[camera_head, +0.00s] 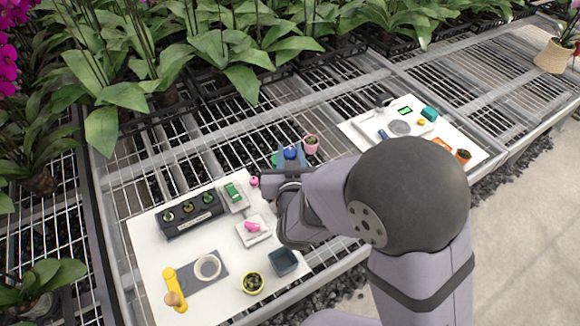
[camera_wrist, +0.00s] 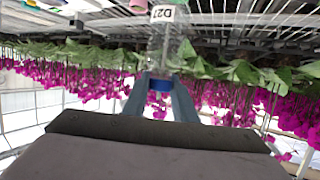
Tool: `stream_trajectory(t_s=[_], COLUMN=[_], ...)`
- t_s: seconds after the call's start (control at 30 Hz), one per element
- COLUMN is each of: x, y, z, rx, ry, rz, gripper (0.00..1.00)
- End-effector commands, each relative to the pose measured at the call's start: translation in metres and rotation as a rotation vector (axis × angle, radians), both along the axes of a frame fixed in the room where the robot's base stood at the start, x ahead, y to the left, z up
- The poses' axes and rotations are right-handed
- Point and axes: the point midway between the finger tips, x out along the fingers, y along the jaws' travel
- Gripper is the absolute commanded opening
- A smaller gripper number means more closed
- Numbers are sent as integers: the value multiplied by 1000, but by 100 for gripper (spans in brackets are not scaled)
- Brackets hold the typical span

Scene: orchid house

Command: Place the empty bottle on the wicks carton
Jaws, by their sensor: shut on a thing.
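My gripper (camera_wrist: 160,95) is shut on a clear bottle (camera_wrist: 170,45) with a blue cap, held between its two blue-grey fingers. A white label reading roughly "D2" shows on the bottle at the top edge of the wrist view, where the picture appears upside down. In the head view my gripper (camera_head: 289,160) is beyond the right edge of the near white board, over the bench grating. There only the blue cap (camera_head: 291,153) shows clearly; the bottle's body is hidden. I cannot tell which thing is the wicks carton; no carton lettering is readable.
The near white board (camera_head: 150,245) bears a black labelled tray (camera_head: 190,226) of small pots, a dark open box (camera_head: 284,262), a yellow pot (camera_head: 253,284) and a white ring (camera_head: 207,267). A pink pot (camera_head: 311,146) stands beside my gripper. A second board (camera_head: 455,135) lies right.

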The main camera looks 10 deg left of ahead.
Motion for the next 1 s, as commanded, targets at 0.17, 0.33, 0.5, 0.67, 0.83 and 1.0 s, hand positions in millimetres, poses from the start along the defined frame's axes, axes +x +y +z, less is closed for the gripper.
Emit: stream_trajectory(t_s=[0.17,0.33,0.5,0.67,0.83,1.0], x=[1,0,0,0,0,0], y=[0,0,0,0,0,0], z=[-6,-12,-31,-44,-47,-47], rx=[1,-1,-3,-1,1,1], ry=[-2,0,2,1,-1,-2], rz=[-1,-1,0,-1,0,0], gripper=[0,0,0,0,0,0])
